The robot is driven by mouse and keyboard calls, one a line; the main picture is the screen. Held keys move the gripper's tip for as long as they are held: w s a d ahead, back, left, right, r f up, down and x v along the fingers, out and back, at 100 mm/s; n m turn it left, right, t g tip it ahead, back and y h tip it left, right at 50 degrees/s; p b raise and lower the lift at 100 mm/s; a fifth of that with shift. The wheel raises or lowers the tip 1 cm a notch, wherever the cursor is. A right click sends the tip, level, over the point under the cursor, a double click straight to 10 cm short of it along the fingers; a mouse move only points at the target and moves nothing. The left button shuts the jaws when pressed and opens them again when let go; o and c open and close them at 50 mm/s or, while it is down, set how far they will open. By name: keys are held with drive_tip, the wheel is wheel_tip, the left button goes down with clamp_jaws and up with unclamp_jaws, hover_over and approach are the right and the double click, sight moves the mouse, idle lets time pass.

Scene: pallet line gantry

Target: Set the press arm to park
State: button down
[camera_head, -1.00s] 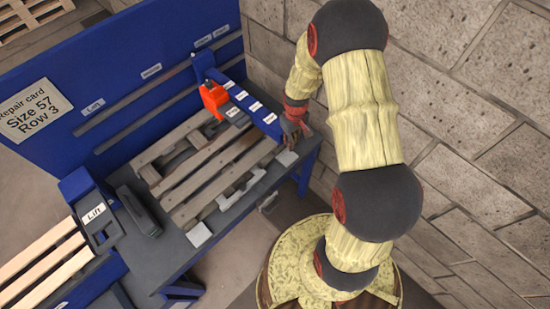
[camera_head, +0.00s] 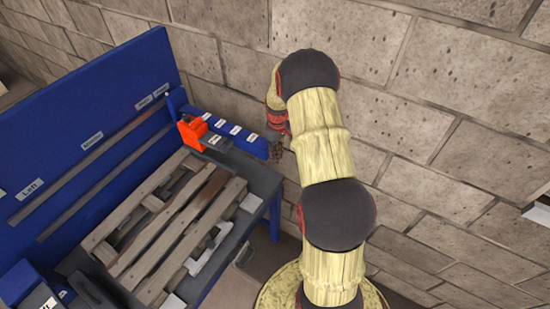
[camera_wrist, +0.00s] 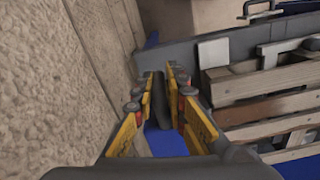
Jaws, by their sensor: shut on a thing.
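An orange block (camera_head: 192,132) stands at the bench's back right corner, with a dark grey labelled piece (camera_head: 216,141) beside it. A blue bar (camera_head: 236,131) with several small white labels runs behind them; the labels are too small to read. I cannot tell which of these parts is the press arm. My gripper (camera_head: 275,150) is at the bar's right end, partly hidden by my arm. In the wrist view, its yellow-padded fingers (camera_wrist: 161,85) close around a dark bar-like part, with blue below. The exact grip is hard to see.
A wooden pallet (camera_head: 165,225) lies on the grey bench. A stone wall (camera_head: 430,110) stands close behind and to the right of my arm. Pallet boards (camera_wrist: 260,85) are to the gripper's right.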

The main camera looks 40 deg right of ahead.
drive_tip(key=shift+d, duration=0.2)
drive_tip(key=c, duration=2)
unclamp_jaws()
drive_tip(key=shift+w+d, duration=0.1)
drive_tip(key=shift+d, duration=0.1)
drive_tip(key=shift+o, duration=0.8)
drive_tip(key=shift+a, duration=0.1)
wheel_tip(320, 180, up, 12)
